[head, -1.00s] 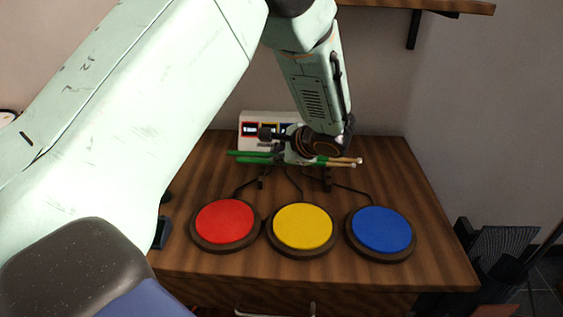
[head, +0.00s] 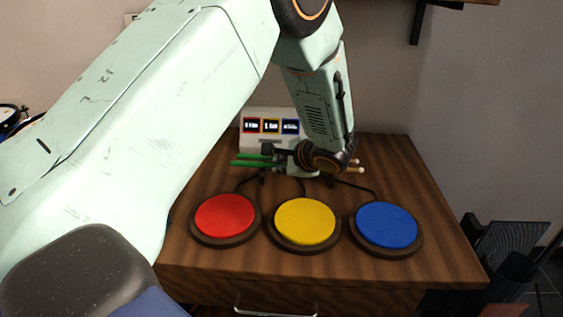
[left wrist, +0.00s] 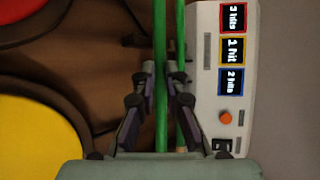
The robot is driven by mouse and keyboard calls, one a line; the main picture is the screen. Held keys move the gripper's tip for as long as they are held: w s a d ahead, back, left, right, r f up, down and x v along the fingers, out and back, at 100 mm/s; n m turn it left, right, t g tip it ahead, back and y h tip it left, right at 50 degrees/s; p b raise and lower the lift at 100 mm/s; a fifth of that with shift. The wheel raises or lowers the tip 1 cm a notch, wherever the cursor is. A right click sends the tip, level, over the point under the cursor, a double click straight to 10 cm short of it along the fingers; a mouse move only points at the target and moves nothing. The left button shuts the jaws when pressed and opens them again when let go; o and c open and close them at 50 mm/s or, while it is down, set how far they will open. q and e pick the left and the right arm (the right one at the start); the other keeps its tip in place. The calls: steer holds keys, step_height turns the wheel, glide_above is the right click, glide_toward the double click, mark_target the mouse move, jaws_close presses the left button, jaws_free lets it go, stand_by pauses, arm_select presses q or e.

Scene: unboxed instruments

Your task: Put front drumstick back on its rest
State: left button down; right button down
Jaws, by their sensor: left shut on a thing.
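Two drumsticks with green handles and pale wooden tips lie side by side behind the pads. The front drumstick (head: 250,164) is between the fingers of my left gripper (head: 287,162), which is shut on it. In the left wrist view the front drumstick (left wrist: 161,50) runs between the two fingers (left wrist: 163,75). The rear drumstick (left wrist: 180,30) runs parallel, close beside it on the console side, partly behind a finger. The small dark rest (head: 263,177) shows just below the front stick; whether the stick touches it I cannot tell. My right gripper is not in view.
Red (head: 225,215), yellow (head: 305,221) and blue (head: 386,225) pads stand in front, with cables running back. A white console (head: 252,142) with three labelled screens stands behind the sticks. The wooden table (head: 390,160) is clear at the back right.

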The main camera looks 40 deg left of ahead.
arm_select(q)
steer(key=shift+s+d+r, duration=0.1)
steer(key=shift+r, duration=0.05)
steer(key=shift+f, duration=0.2)
stand_by(0.3)
steer(key=shift+r, duration=0.15)
steer(key=shift+f+b, duration=0.55)
steer(key=shift+b, duration=0.05)
steer(key=shift+f, duration=0.2)
steer(key=shift+f+b, duration=0.2)
steer(key=shift+b, duration=0.2)
